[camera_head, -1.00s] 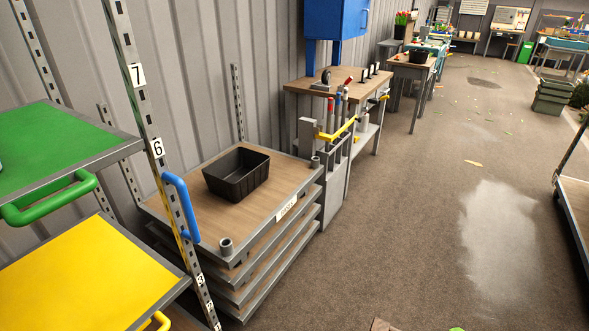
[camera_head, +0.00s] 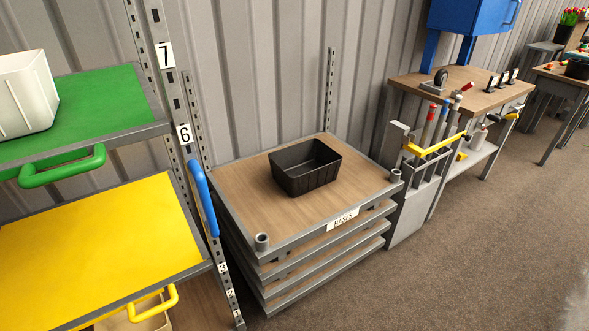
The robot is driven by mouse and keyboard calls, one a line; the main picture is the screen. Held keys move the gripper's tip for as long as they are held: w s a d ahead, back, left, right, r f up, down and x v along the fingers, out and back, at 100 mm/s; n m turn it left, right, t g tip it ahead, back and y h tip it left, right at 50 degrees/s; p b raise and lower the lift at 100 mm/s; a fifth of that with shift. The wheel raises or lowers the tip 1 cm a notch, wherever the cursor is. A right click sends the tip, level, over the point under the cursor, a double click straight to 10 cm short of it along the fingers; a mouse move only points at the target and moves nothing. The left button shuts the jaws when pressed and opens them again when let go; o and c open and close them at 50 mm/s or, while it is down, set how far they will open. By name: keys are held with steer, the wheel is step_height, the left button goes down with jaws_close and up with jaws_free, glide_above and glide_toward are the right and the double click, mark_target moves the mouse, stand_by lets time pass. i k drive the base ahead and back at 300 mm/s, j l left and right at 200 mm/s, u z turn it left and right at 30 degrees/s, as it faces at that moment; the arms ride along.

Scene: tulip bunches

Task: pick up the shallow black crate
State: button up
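The shallow black crate (camera_head: 306,177) stands upright on the wooden top of a low stack of shelves labelled "BASES" (camera_head: 318,241). It is open at the top and looks empty, and it sits toward the back middle of that top. Bare wood surrounds it on all sides. My gripper is not in view.
A shelf rack at left has a green shelf (camera_head: 100,105) with a white bin (camera_head: 27,92) and a yellow shelf (camera_head: 95,240). Grey posts and a blue handle (camera_head: 203,198) stand left of the stack. A tool holder (camera_head: 420,175) and workbench (camera_head: 470,90) stand right. Floor in front is clear.

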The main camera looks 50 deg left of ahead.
mark_target(300, 168)
steer(key=i+j+u, duration=0.1)
steer(key=i+u, duration=0.15)
steer(key=u, duration=0.15)
steer(key=i+u, duration=0.3)
steer(key=u, duration=0.15)
steer(key=i+l+u, duration=0.1)
steer(key=i+u, duration=0.15)
steer(key=u, duration=0.15)
steer(key=i+j+u, duration=0.1)
steer(key=i+u, duration=0.75)
steer(key=u, duration=0.15)
